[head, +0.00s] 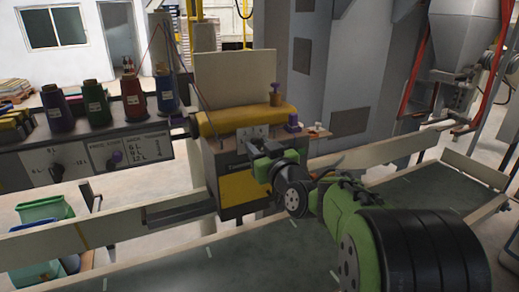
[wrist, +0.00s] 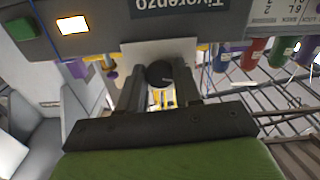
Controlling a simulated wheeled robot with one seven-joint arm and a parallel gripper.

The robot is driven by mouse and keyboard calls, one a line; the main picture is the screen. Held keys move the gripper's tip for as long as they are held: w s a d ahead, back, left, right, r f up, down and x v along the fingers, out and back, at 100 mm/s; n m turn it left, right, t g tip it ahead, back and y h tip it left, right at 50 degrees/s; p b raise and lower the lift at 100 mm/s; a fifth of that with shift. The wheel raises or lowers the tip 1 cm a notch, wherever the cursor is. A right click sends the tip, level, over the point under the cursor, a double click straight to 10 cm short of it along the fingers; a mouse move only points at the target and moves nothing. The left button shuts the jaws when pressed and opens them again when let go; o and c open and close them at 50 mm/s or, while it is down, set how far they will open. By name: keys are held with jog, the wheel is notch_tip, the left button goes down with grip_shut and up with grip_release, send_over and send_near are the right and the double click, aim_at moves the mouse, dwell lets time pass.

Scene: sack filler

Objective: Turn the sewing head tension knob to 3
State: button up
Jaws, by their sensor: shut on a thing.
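The sewing head (head: 235,119) is a yellow-topped unit with a brown box body, at the centre of the head view. My gripper (head: 256,150) is at the right part of its front face. In the wrist view, a round black knob (wrist: 160,73) with a pale pointer line sits between the two grey fingers of my gripper (wrist: 161,86). The fingers are shut on its sides. The number scale around the knob cannot be read. In the head view the knob is hidden behind my gripper.
A grey control panel (head: 92,158) with dials stands at the left, with several coloured thread spools (head: 134,98) on top. A conveyor belt (head: 190,265) with pale side rails runs in front. A hopper (head: 465,28) hangs at the right.

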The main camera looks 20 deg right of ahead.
jog(key=m+b, duration=0.1)
jog(key=m, duration=0.6)
jog(key=shift+m, duration=0.4)
jog(key=m, duration=0.3)
jog(key=shift+m, duration=2)
jog(key=o, duration=1)
jog(key=shift+o, duration=0.2)
